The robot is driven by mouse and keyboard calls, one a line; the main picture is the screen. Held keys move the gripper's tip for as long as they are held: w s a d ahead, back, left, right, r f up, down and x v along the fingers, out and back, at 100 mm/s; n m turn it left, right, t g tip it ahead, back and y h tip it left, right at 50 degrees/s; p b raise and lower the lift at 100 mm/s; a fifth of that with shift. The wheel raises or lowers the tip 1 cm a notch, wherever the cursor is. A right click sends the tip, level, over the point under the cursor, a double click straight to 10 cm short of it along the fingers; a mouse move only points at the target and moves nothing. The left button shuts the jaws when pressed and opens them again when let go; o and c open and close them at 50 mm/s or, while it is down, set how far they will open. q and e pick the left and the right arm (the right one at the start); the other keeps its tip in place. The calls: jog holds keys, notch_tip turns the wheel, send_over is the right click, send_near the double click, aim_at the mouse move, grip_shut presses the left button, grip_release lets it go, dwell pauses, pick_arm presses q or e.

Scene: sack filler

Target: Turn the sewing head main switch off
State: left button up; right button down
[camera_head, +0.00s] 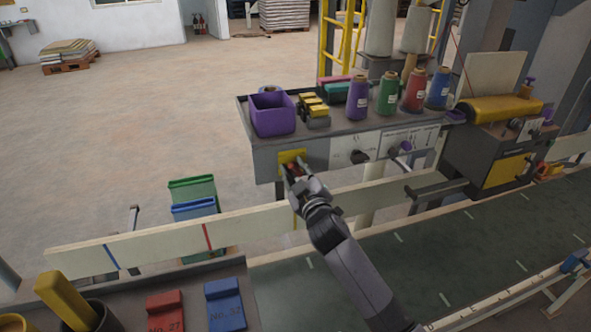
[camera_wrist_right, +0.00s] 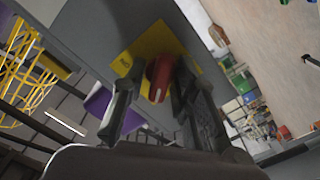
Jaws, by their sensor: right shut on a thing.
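The main switch is a red rotary knob (camera_wrist_right: 160,77) on a yellow plate (camera_wrist_right: 138,52), mounted on the grey front of the sewing head's bench. In the head view the yellow plate (camera_head: 291,157) shows at the left end of the bench front, with the knob mostly hidden by my gripper. My right gripper (camera_head: 293,172) reaches up to the plate. In the right wrist view the fingers of my right gripper (camera_wrist_right: 152,90) stand on both sides of the red knob and are shut on it. The knob's marking is too small to read. My left gripper is not in view.
The bench top (camera_head: 345,128) carries a purple bin (camera_head: 272,114) and several thread cones. A pale rail (camera_head: 240,225) and the dark conveyor belt (camera_head: 430,240) lie below. Open floor is at the left.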

jog(key=shift+f+n, duration=0.1)
jog(key=shift+n, duration=0.7)
jog(key=c, duration=1.6)
grip_release()
jog(key=shift+s, duration=0.1)
jog(key=v, duration=1.2)
